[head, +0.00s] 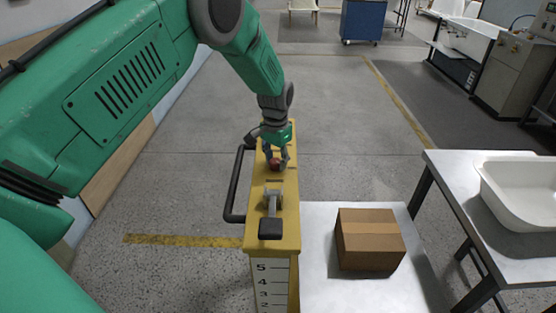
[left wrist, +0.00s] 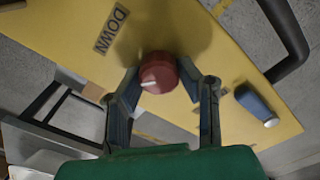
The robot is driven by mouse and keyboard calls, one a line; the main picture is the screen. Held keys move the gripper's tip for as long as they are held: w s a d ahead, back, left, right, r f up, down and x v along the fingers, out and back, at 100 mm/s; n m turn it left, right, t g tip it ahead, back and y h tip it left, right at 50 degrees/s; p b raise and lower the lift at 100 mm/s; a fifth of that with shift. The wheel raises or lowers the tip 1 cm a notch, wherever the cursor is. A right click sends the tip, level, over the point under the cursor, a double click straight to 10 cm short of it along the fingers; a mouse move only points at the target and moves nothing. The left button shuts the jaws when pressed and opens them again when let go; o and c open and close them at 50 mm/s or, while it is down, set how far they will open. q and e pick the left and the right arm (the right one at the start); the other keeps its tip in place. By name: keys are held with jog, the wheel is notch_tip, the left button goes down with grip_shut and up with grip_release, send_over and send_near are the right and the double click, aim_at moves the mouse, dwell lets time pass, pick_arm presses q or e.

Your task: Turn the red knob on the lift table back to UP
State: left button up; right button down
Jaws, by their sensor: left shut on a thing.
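The red knob (head: 277,164) sits on the yellow top of the lift table's column (head: 287,222). In the left wrist view the knob (left wrist: 160,68) has a white mark on its rim, toward the lower left of the picture. A label reading DOWN (left wrist: 112,30) lies up and left of the knob. No UP label can be read. My left gripper (head: 276,157) reaches down over the column. In the left wrist view its two fingers (left wrist: 160,82) are closed on the knob from either side. My right gripper is in neither view.
A cardboard box (head: 370,239) sits on the lift's platform (head: 318,260). A table (head: 441,170) with a white tub (head: 520,190) is at right.

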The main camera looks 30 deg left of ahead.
aim_at(275, 161)
pick_arm(q)
jog(key=n, duration=0.4)
jog(key=shift+s+a+f+n, duration=0.1)
jog(key=shift+s+n, duration=0.1)
jog(key=shift+n, duration=0.1)
jog(key=shift+f+n+p, duration=0.1)
jog(key=shift+n+p, duration=0.2)
jog(key=shift+n, duration=1.2)
jog(key=shift+s+n, duration=0.1)
jog(key=shift+n, duration=0.2)
jog(key=o, duration=1.1)
jog(key=shift+o, duration=0.2)
jog(key=shift+r, duration=0.25)
jog(key=shift+r, duration=0.35)
notch_tip(275, 161, up, 11)
